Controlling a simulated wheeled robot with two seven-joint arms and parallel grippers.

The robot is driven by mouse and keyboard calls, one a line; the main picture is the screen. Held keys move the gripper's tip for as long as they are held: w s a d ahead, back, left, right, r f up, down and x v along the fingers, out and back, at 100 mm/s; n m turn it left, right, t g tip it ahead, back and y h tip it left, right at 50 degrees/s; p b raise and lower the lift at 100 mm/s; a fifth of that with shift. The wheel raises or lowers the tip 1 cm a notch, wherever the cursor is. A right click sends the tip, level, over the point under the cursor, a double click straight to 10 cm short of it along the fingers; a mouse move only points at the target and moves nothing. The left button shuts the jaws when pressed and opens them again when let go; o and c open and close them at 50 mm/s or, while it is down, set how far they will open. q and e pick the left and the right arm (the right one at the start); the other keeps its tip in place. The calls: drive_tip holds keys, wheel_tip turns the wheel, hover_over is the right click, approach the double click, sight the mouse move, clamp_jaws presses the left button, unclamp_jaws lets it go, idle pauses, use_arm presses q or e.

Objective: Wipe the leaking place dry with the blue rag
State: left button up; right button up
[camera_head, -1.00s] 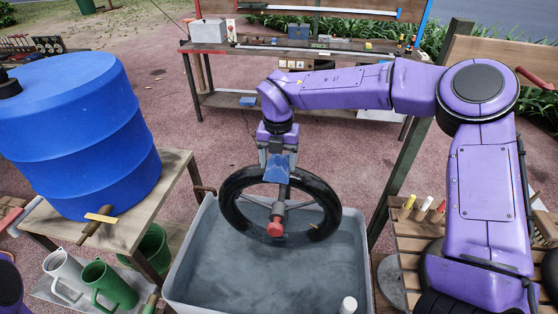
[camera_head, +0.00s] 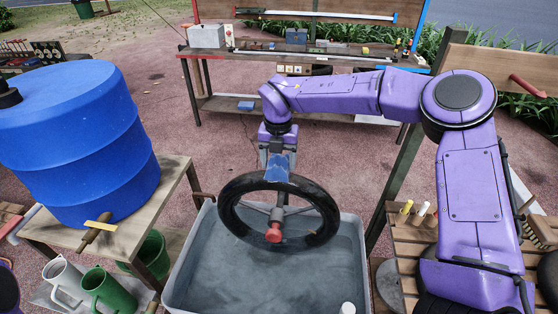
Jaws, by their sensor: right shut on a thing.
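My right gripper (camera_head: 277,158) is shut on the blue rag (camera_head: 277,174), at the top of a black wheel or tyre (camera_head: 323,222). The rag overlaps the tyre's upper rim in the picture; whether it presses on the rubber I cannot tell. The wheel has grey spokes and a red-capped hub (camera_head: 273,235). It is tilted over the grey tub (camera_head: 183,262), which looks to hold grey water. The leaking place itself cannot be made out; the rag and gripper cover part of the rim. My left gripper is out of view.
A blue barrel (camera_head: 85,145) with a tap stands on a wooden stand (camera_head: 170,185) at left. Jugs and a green bucket (camera_head: 150,252) are below it. A slatted bench (camera_head: 400,237) is at right under my right arm. A workbench (camera_head: 300,55) stands behind.

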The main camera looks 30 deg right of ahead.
wheel_tip(320, 180, up, 7)
drive_tip(key=p, duration=0.5)
drive_tip(key=shift+r, duration=0.1)
idle(0.3)
